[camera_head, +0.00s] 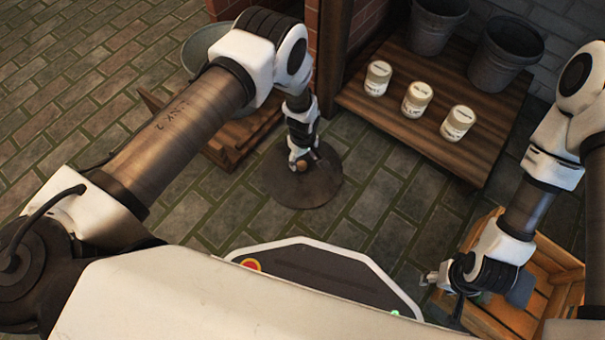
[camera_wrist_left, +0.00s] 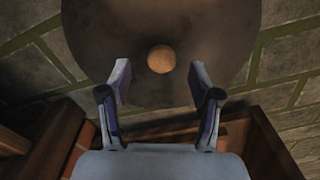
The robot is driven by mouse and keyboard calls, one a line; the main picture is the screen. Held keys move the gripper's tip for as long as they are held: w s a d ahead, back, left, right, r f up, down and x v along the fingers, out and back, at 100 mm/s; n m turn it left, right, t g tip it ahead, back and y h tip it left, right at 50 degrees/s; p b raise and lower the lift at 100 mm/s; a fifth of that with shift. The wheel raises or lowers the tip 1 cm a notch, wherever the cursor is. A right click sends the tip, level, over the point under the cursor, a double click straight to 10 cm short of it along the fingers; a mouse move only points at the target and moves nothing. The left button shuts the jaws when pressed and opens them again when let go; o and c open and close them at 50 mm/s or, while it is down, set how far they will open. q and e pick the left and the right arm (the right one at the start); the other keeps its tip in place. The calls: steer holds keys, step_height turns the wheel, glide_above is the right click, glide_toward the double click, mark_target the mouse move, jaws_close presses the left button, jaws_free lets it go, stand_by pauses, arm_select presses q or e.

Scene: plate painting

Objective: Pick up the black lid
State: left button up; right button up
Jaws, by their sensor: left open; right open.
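The black lid (camera_head: 318,190) is a round dark disc with a small round tan knob. In the head view it shows below my left gripper, over the paving. In the left wrist view the lid (camera_wrist_left: 205,30) fills the upper middle, with its knob (camera_wrist_left: 161,59) ahead of and between the fingertips. My left gripper (camera_head: 304,163) is open, pointing down at the knob, its fingers (camera_wrist_left: 160,88) on either side and apart from it. Whether the lid rests on the ground or on something is hidden. My right gripper (camera_head: 436,280) is open at the lower right, away from the lid.
A wooden crate (camera_head: 562,262) stands by my right gripper. A wooden platform (camera_head: 395,128) holds three labelled jars (camera_head: 417,98) and dark buckets (camera_head: 505,55). A grey basin (camera_head: 196,50) and wooden steps (camera_head: 232,150) stand left of the lid. Paving right of the lid is clear.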

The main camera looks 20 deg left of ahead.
mark_target(302, 165)
arm_select(q)
step_height(302, 165, down, 5)
steer(key=b, duration=0.3)
steer(key=shift+a, duration=0.15)
steer(key=shift+r, duration=0.2)
jaws_close()
